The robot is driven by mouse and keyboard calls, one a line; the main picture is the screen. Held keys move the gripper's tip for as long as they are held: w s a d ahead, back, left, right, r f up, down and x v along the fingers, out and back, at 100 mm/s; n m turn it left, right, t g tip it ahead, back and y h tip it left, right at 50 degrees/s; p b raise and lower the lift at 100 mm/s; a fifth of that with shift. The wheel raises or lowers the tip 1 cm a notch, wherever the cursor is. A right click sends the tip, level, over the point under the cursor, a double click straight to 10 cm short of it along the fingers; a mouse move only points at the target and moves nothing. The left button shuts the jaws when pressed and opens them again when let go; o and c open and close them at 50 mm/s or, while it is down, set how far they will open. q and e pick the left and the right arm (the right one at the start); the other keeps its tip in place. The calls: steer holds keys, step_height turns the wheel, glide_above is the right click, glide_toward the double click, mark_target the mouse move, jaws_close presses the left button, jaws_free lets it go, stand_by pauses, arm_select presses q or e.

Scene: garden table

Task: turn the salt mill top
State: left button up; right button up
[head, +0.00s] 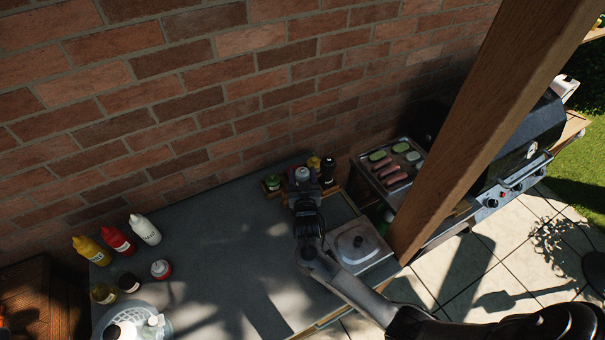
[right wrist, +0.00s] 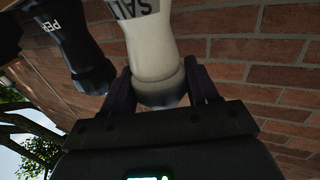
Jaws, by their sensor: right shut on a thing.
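The salt mill (right wrist: 152,45), white with a "SAL…" label and a grey end, shows in the right wrist view. My right gripper (right wrist: 163,88) is shut on it, one dark finger on each side of the grey end. In the head view the right gripper (head: 305,190) is at the far edge of the table, and its hand and arm cover most of the mill there. My left gripper is in neither view.
A black pepper mill (right wrist: 75,50) stands close beside the salt mill. A lidded box (head: 357,244) sits right of my arm. Sauce bottles (head: 117,239) stand at the table's left. The table middle (head: 215,250) is clear. A wooden post (head: 480,120) rises at right.

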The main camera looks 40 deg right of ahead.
steer(key=n+t+y, duration=0.1)
steer(key=n+y+p, duration=0.1)
steer(key=y, duration=0.1)
steer(key=shift+s+d+n+t+y, duration=0.1)
steer(key=shift+n+t+y, duration=0.2)
steer(key=shift+t, duration=0.1)
steer(key=shift+n+t+y, duration=0.4)
steer(key=shift+n+y, duration=0.5)
steer(key=shift+y, duration=0.3)
steer(key=n+y, duration=0.1)
steer(key=y, duration=0.1)
steer(key=n+y, duration=0.1)
steer(key=y, duration=0.1)
steer(key=shift+f+n+t+b, duration=0.15)
steer(key=shift+n+t+b, duration=0.15)
steer(key=n+y+b, duration=0.1)
steer(key=n+y, duration=0.1)
steer(key=y, duration=0.1)
steer(key=shift+y, duration=0.6)
